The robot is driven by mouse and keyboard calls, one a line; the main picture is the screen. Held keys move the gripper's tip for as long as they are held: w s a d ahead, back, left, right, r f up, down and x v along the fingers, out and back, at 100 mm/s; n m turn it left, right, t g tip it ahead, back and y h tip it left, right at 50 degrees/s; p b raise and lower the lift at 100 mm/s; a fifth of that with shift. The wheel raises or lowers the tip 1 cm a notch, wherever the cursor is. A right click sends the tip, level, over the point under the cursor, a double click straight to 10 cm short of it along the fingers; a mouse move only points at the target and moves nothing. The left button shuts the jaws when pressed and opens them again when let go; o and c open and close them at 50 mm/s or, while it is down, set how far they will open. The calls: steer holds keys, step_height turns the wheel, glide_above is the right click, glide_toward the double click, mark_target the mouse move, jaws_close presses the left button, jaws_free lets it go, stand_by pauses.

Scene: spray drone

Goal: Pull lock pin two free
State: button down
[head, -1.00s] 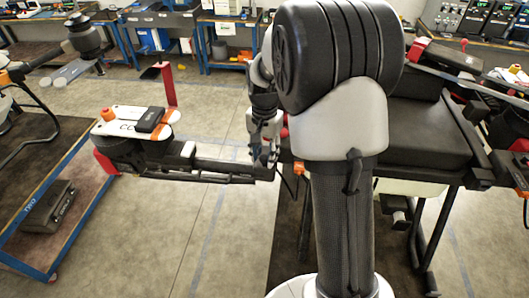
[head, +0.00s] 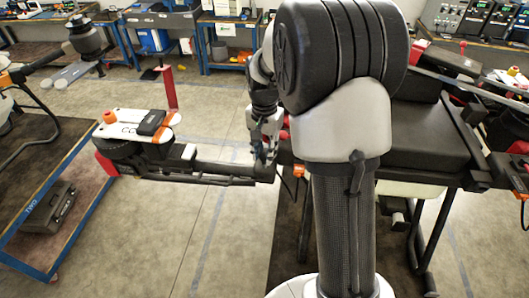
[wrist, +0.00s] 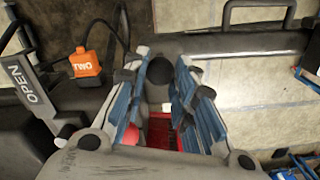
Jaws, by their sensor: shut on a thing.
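In the wrist view, an orange tag marked TWO (wrist: 86,63) hangs on a dark cable beside the drone's dark arm. My gripper (wrist: 163,78) has its blue-padded fingers closed around a dark round piece (wrist: 160,72), which seems to be the head of lock pin two. Most of the pin is hidden by the fingers, and I cannot tell how deep it sits. A red part shows between the fingers, lower down. In the head view, my gripper (head: 262,150) is at the right end of the drone's folded arm (head: 215,170), partly hidden by my own arm.
A grey lever marked OPEN (wrist: 28,82) stands left of the tag in the wrist view. A white and orange drone unit (head: 138,124) is at the arm's left end. A blue-edged cart (head: 70,205) stands further left. Floor is clear in front.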

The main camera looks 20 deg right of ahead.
steer(key=shift+r, duration=0.5)
steer(key=shift+w, duration=0.1)
steer(key=c, duration=1.3)
jaws_free()
steer(key=shift+f, duration=0.1)
step_height(320, 180, up, 12)
steer(key=shift+r, duration=0.1)
